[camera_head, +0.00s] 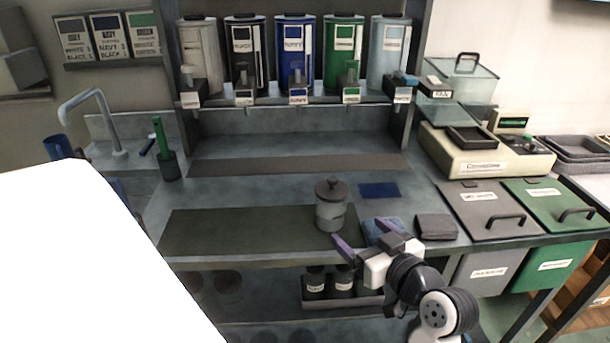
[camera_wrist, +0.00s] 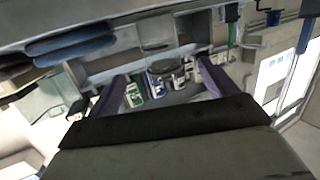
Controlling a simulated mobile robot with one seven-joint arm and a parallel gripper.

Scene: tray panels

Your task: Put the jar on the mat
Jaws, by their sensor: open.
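A clear and grey jar with a dark knobbed lid (camera_head: 331,205) stands upright on the right part of a long dark panel (camera_head: 235,232) at the counter's front. A small flat blue mat (camera_head: 379,190) lies on the counter behind and right of the jar; nothing is on it. My gripper (camera_head: 361,236) is open, in front of and right of the jar, with its purple-grey fingers apart and nothing between them.
Folded blue cloth (camera_head: 383,229) and dark grey cloth (camera_head: 436,227) lie right of the jar, near my gripper. A row of dispensers (camera_head: 294,55) stands at the back. A scale (camera_head: 487,152) and lidded bins (camera_head: 492,212) are at right. A green-handled brush cup (camera_head: 168,165) stands left.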

